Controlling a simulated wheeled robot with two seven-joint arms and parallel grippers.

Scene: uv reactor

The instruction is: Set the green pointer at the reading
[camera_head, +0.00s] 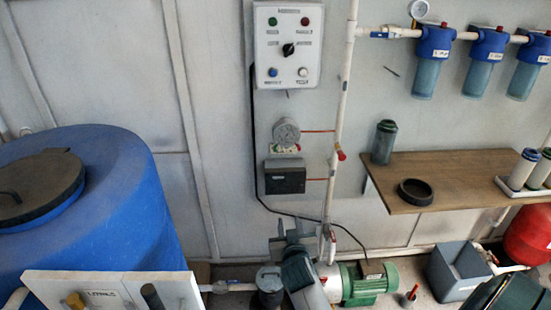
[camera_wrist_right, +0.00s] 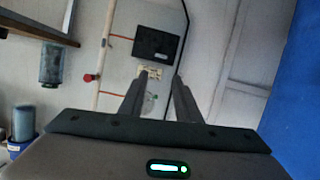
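A round pressure gauge (camera_head: 286,133) is mounted on the wall above a black box (camera_head: 285,176). In the right wrist view, which is turned upside down, the gauge (camera_wrist_right: 150,101) shows between my right gripper's fingers, partly covered by them, with a faint green tint. The green pointer and the reading are too small to make out. My right gripper (camera_head: 288,233) is below the gauge and the black box in the head view, apart from the gauge. Its two fingers (camera_wrist_right: 164,75) stand apart with nothing between them. My left gripper is not in view.
A control panel (camera_head: 288,45) hangs above the gauge. A vertical white pipe (camera_head: 344,100) with red-handled valves runs to its right. A wooden shelf (camera_head: 455,180) is further right, a blue tank (camera_head: 125,210) at left. A green pump motor (camera_head: 368,283) sits below.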

